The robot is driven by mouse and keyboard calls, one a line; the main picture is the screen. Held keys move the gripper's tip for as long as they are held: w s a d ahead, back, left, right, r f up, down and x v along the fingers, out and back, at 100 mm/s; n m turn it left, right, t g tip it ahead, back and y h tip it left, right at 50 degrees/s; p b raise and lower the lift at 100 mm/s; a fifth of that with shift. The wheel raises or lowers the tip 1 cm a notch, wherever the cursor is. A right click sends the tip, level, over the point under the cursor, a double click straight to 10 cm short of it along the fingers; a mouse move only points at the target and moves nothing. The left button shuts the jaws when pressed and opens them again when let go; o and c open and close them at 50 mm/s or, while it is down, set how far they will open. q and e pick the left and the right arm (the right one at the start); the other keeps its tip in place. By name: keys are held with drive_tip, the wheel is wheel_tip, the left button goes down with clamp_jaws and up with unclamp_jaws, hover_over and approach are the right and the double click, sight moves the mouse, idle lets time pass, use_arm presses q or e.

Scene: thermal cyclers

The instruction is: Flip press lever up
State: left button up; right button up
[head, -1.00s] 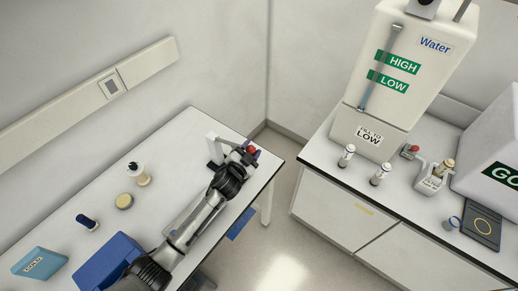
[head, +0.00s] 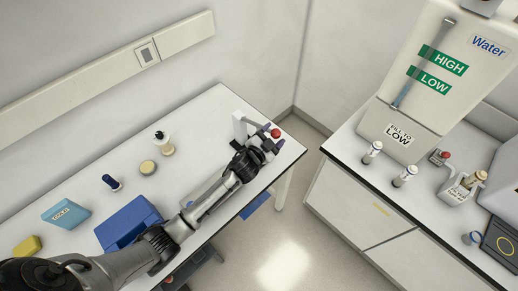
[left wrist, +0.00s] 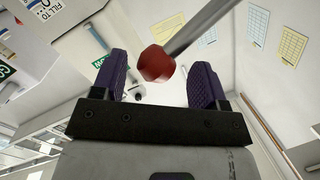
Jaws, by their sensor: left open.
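The white press (head: 240,127) stands near the far right end of the left table in the head view. Its lever ends in a red ball knob (head: 276,133). My left gripper (head: 268,141) is at the knob. In the left wrist view the red knob (left wrist: 157,64) and its grey rod (left wrist: 200,28) show between the two purple fingers of my left gripper (left wrist: 159,76). The fingers are open, with gaps to the knob on both sides in that picture. My arm partly hides the press. My right gripper does not show.
On the left table are a blue box (head: 128,220), a light blue box (head: 66,213), a yellow item (head: 27,246) and small bottles. The right counter holds the water tank (head: 425,75), small white bottles and another red-knobbed device (head: 440,157). A floor gap separates the tables.

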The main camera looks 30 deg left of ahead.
use_arm(q)
drive_tip(key=s+b, duration=0.1)
drive_tip(key=s, duration=1.1)
drive_tip(key=shift+a+r, duration=0.15)
drive_tip(key=shift+r, duration=0.3)
